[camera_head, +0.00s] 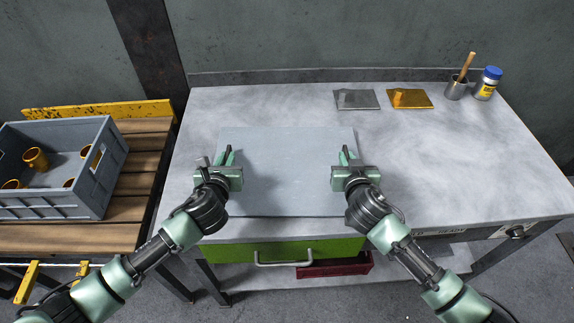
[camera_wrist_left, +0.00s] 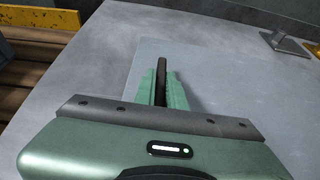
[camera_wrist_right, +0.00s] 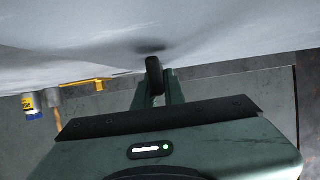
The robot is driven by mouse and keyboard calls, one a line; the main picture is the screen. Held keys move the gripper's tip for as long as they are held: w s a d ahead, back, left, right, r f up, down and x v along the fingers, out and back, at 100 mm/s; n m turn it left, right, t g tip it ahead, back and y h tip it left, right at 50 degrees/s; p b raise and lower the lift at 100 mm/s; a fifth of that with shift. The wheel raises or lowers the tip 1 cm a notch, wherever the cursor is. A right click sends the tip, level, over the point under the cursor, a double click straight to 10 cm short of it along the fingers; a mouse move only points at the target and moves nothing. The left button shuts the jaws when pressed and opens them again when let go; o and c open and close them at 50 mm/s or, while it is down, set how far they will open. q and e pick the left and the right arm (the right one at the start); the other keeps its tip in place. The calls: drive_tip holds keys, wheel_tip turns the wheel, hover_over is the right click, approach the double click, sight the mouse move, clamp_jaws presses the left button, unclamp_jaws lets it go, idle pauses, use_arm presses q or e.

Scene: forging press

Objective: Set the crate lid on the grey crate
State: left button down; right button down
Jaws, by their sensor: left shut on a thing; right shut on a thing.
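The crate lid (camera_head: 287,180) is a flat grey-blue panel over the left part of the workbench, near its front edge. My left gripper (camera_head: 229,153) is shut at the lid's left side, on a dark upright grip that also shows between its fingers in the left wrist view (camera_wrist_left: 162,75). My right gripper (camera_head: 345,153) is shut on a similar grip at the lid's right side. I cannot tell whether the lid touches the bench. The grey crate (camera_head: 75,202) stands open at the far left, with several orange-brown cup-like parts inside.
The crate stands on a slatted wooden platform (camera_head: 110,237) beside the workbench (camera_head: 470,165). A grey plate (camera_head: 356,100), a yellow plate (camera_head: 410,99), a cup with a brush (camera_head: 456,89) and a blue-capped jar (camera_head: 487,84) stand at the back. The bench's right part is clear.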

use_arm(q)
drive_tip(key=shift+r, duration=0.1)
use_arm(e)
drive_tip(key=shift+r, duration=0.1)
idle(0.5)
